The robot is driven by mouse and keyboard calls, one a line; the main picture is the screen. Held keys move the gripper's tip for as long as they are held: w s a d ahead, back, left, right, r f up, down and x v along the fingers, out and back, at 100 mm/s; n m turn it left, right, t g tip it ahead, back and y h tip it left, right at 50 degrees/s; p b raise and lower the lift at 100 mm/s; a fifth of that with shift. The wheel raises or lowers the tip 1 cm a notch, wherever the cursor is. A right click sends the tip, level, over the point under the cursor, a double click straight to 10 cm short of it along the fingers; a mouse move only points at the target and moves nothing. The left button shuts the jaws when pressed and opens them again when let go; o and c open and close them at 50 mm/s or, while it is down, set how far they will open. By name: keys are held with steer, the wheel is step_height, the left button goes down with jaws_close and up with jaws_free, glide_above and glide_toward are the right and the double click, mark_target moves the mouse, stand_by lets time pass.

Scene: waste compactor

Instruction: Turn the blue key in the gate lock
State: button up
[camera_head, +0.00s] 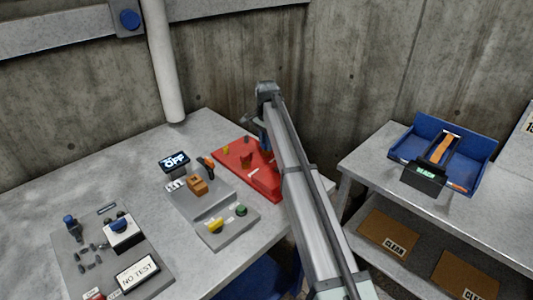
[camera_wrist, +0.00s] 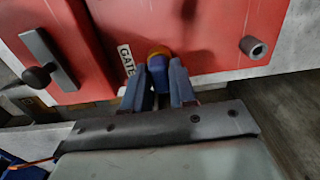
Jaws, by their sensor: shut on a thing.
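The blue key (camera_wrist: 158,63) shows in the wrist view between my fingertips, with a yellow-orange part at its far end. My gripper (camera_wrist: 163,80) is shut on it, one dark finger on each side. The key is beside a white GATE label (camera_wrist: 126,60) on the red panel (camera_wrist: 215,30). The lock and the key's far end are largely hidden, so I cannot tell the key's turn angle. In the head view the red panel (camera_head: 234,158) lies on the table, and my arm covers its right part and most of my gripper (camera_head: 264,140).
A black knob on a grey bar (camera_wrist: 45,72) and a metal peg (camera_wrist: 252,47) stand on the red panel. A grey control panel (camera_head: 213,205) and a NO TEST panel (camera_head: 137,274) lie to its left. A blue tray (camera_head: 464,158) stands on the right bench.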

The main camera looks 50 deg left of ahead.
steer(key=shift+c, duration=1.1)
steer(key=n, duration=0.4)
steer(key=shift+n, duration=0.3)
steer(key=shift+f, duration=0.1)
steer(key=n, duration=0.4)
steer(key=shift+n, duration=0.3)
